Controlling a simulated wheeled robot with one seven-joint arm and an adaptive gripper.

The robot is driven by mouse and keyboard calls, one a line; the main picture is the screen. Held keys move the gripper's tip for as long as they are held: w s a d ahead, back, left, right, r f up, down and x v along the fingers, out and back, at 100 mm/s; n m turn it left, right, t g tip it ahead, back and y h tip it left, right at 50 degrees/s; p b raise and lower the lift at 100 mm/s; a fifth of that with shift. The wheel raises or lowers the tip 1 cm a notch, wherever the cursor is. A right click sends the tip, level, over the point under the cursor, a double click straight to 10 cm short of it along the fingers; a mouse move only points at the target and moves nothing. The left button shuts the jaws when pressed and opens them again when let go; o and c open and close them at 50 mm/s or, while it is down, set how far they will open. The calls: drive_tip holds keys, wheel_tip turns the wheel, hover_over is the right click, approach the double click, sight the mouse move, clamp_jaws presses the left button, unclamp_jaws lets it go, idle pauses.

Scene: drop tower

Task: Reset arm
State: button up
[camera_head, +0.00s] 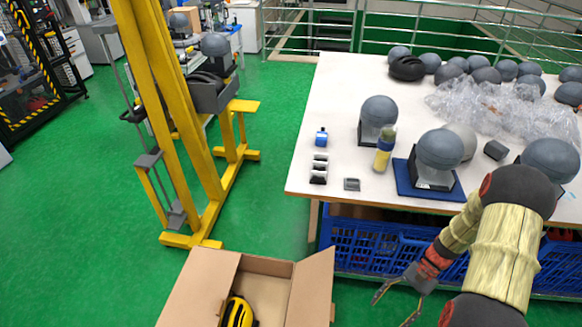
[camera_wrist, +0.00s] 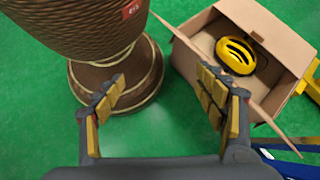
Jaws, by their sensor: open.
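My gripper (camera_head: 396,298) hangs at the end of my arm in front of the table, at the lower right of the head view. In the wrist view my gripper (camera_wrist: 160,95) has its two fingers spread apart with nothing between them. Below them lies green floor and part of a brown woven round body on a round base. A cardboard box (camera_head: 190,287) stands open on the floor to the left of my gripper. A yellow helmet (camera_head: 238,312) lies inside it. The wrist view shows the helmet (camera_wrist: 236,55) in the box (camera_wrist: 190,62) beyond the right finger.
The white table (camera_head: 335,110) holds grey headforms on stands, a blue mat (camera_head: 402,180), a yellow bottle (camera_head: 384,150), small blocks and clear plastic wrap (camera_head: 490,108). Blue crates (camera_head: 350,235) sit under it. A yellow drop tower (camera_head: 165,90) stands left. Green floor is open between.

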wheel_tip(320, 180, up, 20)
drive_tip(key=a+n+t+h+p, duration=0.2)
drive_tip(key=n+t+h, duration=0.15)
drive_tip(key=h, duration=0.25)
drive_tip(key=s+a+r+n+t+p, duration=0.1)
drive_tip(key=s+a+r+n+t, duration=0.1)
drive_tip(key=r, duration=0.6)
drive_tip(key=s+a+r+n+t+h+p, duration=0.1)
drive_tip(key=s+a+r+n+t, duration=0.1)
drive_tip(key=a+r, duration=0.3)
drive_tip(key=s+a+r+n+t+p, duration=0.1)
drive_tip(key=s+a+r+n+t, duration=0.1)
drive_tip(key=r, duration=0.9)
drive_tip(key=shift+s+a+r+t+h, duration=0.25)
drive_tip(key=shift+s+a+t+h, duration=0.15)
drive_tip(key=shift+s+a+t, duration=0.45)
drive_tip(key=shift+w+a, duration=0.15)
drive_tip(key=shift+w, duration=0.1)
drive_tip(key=shift+c, duration=0.7)
